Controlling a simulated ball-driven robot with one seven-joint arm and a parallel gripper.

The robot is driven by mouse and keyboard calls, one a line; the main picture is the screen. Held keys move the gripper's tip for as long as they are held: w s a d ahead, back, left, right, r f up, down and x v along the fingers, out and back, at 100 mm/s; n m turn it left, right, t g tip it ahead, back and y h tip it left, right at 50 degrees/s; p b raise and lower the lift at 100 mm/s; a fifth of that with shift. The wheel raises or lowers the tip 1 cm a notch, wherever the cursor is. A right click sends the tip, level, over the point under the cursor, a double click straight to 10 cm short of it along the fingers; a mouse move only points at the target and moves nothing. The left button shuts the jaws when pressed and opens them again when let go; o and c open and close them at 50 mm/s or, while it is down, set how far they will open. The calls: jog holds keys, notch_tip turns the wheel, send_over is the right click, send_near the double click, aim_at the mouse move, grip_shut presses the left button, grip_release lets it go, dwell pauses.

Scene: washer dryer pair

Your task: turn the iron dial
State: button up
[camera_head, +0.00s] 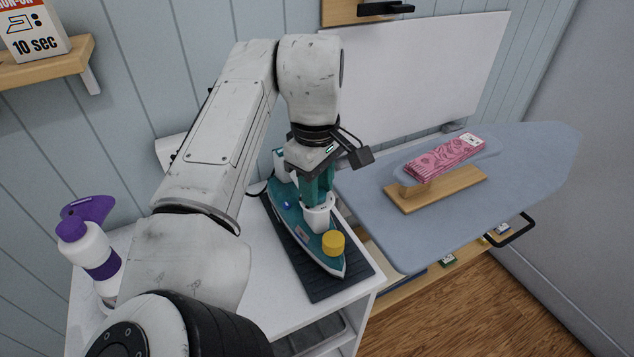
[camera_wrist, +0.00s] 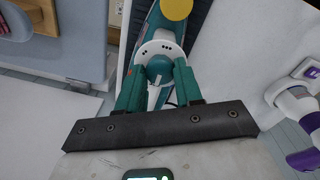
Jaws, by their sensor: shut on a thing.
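The teal iron (camera_head: 289,212) lies on a dark ribbed mat (camera_head: 313,277) on the white cabinet top, its pointed tip toward the lower right. A white round dial plate (camera_head: 319,222) with dark dots sits on the iron; it also shows in the wrist view (camera_wrist: 153,49). A teal dial knob (camera_wrist: 158,68) stands at its middle. My gripper (camera_head: 317,196) comes down from above, its green fingers on both sides of the knob, shut on it. The fingers hide the knob in the head view. A yellow knob (camera_head: 333,243) sits near the iron's tip.
A white and purple spray bottle (camera_head: 95,255) stands at the left of the cabinet. The blue ironing board (camera_head: 535,165) is at the right, bearing a wooden stand (camera_head: 465,186) and pink folded cloth (camera_head: 440,159). A shelf (camera_head: 45,67) is at upper left.

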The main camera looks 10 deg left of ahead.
jog(key=shift+r+p, duration=0.15)
jog(key=shift+p, duration=0.3)
jog(key=shift+r+m+p, duration=0.1)
jog(key=shift+m+p, duration=1.1)
jog(key=m+p, duration=0.2)
jog(key=shift+m, duration=0.4)
jog(key=m+p, duration=0.2)
jog(key=m, duration=0.1)
jog(key=shift+p, duration=0.35)
jog(key=shift+f+m+p, duration=0.2)
jog(key=shift+m+p, duration=0.45)
jog(key=shift+m, duration=1.05)
jog(key=o, duration=1)
jog(key=shift+o, duration=0.2)
